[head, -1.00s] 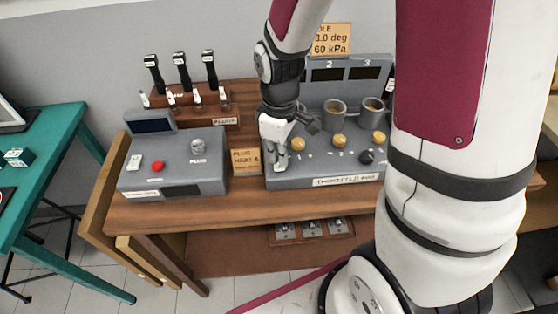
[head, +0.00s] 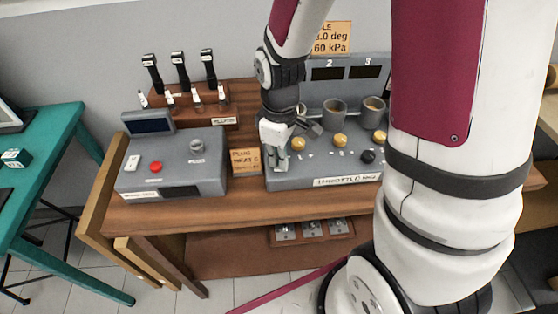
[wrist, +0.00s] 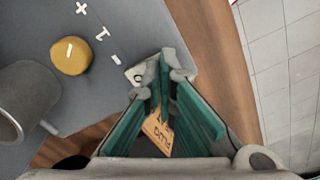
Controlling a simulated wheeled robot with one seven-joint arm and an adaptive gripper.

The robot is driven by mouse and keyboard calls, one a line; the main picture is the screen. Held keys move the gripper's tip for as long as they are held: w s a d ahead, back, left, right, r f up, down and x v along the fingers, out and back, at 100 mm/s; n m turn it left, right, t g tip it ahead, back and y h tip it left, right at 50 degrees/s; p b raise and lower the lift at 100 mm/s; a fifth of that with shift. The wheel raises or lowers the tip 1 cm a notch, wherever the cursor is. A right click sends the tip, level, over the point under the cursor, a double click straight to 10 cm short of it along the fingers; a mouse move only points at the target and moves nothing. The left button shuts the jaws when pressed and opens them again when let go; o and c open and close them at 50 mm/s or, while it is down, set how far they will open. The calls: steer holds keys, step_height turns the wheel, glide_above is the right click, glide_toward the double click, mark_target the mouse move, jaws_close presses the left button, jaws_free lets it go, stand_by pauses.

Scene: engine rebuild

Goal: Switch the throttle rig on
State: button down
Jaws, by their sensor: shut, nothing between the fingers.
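The throttle rig (head: 300,182) is a grey console on the wooden bench, with gauge windows, cups and several brass knobs. My gripper (head: 277,168) is over the rig's front left corner, pointing down. In the wrist view my gripper (wrist: 172,75) is shut, its fingertips together with nothing between them. A small white switch (wrist: 140,72) with a round mark lies right beside the fingertips; I cannot tell whether they touch it or which way it is set. A brass knob (wrist: 71,56) marked 1 is to its left. In the head view my gripper hides the switch.
A second grey console (head: 170,165) with a red button stands to the left on the bench. A plug note (head: 245,161) stands between the consoles. A wooden rack (head: 190,100) with black-topped tools is behind. The bench front strip (head: 230,208) is clear.

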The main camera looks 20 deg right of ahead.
steer(key=shift+f, duration=0.15)
steer(key=shift+r+p, duration=2.2)
steer(key=shift+r, duration=1.35)
steer(key=s+r+m+t, duration=0.2)
steer(key=s+r+m, duration=0.2)
steer(key=s+r, duration=0.4)
steer(key=s+r+m+t, duration=0.3)
steer(key=s+r, duration=0.5)
steer(key=r, duration=0.6)
steer(key=shift+m+t, duration=0.3)
steer(key=shift+m, duration=0.4)
steer(key=shift+s+r, duration=0.1)
